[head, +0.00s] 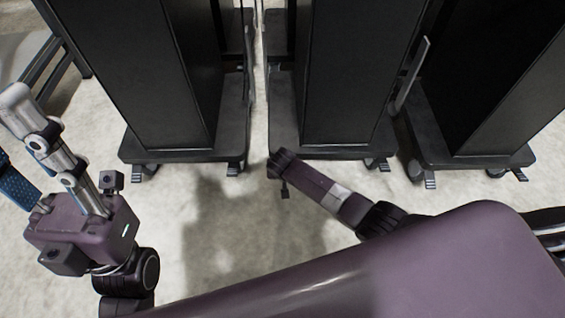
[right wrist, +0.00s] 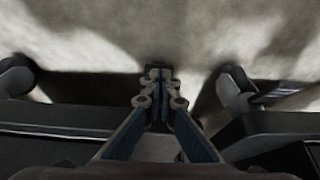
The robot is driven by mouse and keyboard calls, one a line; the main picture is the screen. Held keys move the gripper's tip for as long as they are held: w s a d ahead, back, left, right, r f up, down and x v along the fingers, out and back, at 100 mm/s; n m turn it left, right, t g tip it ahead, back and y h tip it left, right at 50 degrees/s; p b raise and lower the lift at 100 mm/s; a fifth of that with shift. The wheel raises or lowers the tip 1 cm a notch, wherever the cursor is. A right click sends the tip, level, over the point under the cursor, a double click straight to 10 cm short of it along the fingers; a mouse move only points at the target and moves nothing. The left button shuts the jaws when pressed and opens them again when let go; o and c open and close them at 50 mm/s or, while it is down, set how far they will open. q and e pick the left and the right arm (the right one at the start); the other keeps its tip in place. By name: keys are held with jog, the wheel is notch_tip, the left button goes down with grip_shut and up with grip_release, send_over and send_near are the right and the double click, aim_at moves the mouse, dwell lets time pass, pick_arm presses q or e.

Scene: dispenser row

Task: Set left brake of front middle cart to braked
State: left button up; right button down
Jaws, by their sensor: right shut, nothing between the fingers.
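The front middle cart (head: 334,75) is a tall black cabinet on a dark base (head: 340,151). A brake pedal (head: 380,164) shows at its right front corner in the head view.
Similar black carts stand at the left (head: 160,70) and right (head: 500,80), with narrow gaps between. In the right wrist view, casters appear left (right wrist: 15,80) and right (right wrist: 235,88) of my fingers, near dark base edges. The pale floor (head: 210,225) in front is clear.

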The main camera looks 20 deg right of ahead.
jog(key=shift+s+f, duration=0.15)
jog(key=shift+f, duration=0.7)
jog(key=shift+r, duration=0.2)
jog(key=shift+r+p, duration=0.7)
jog(key=shift+p, duration=0.25)
